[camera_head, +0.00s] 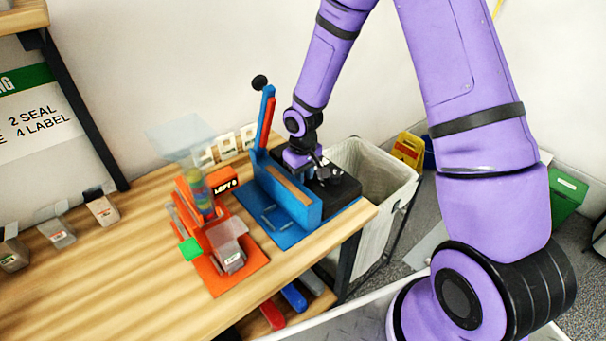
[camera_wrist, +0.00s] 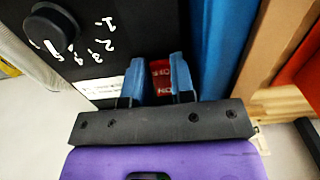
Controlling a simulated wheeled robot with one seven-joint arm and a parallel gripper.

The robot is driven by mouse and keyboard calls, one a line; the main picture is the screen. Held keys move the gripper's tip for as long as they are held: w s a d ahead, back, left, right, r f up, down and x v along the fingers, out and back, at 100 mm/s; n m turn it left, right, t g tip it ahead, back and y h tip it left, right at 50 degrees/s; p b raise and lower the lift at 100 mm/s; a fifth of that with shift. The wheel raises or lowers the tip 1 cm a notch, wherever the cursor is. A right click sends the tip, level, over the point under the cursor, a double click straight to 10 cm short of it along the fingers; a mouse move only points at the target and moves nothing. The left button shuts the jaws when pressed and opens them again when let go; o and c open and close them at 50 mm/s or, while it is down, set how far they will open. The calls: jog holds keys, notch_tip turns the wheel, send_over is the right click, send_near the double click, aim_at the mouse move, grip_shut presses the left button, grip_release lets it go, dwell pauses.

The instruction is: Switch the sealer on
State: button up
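The sealer is a blue bench device (camera_head: 290,200) with a raised blue and red lever (camera_head: 266,120), on a blue base at the table's right end. Its black control box (camera_head: 345,188) is on the right side. In the wrist view the box shows a round black dial (camera_wrist: 52,30) with white numbers and a red switch (camera_wrist: 160,72) with white lettering, partly hidden. My gripper (camera_head: 320,172) is over the box. In the wrist view its blue fingertips (camera_wrist: 158,72) are apart, on either side of the red switch; I cannot tell whether they touch it.
An orange device (camera_head: 215,240) with a clear hopper stands left of the sealer on the wooden table (camera_head: 110,265). A lined bin (camera_head: 370,170) stands beyond the table's right edge. Small clear bins (camera_head: 57,232) are at the left. The table's front left is clear.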

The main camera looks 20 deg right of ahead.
grip_shut()
jog(key=shift+w+a+r+g+h, duration=0.1)
jog(key=shift+w+g+h, duration=0.1)
jog(key=shift+g, duration=0.45)
jog(key=shift+w+r+g+h, duration=0.1)
jog(key=shift+g+h, duration=0.1)
jog(key=shift+g, duration=0.5)
jog(key=shift+w+a+r+g+h, duration=0.1)
jog(key=shift+w+g+h, duration=0.1)
jog(key=shift+g, duration=0.45)
jog(key=o, duration=0.5)
grip_release()
jog(key=shift+r, duration=0.1)
jog(key=v, duration=1)
jog(key=shift+w+r, duration=0.1)
jog(key=shift+r, duration=0.2)
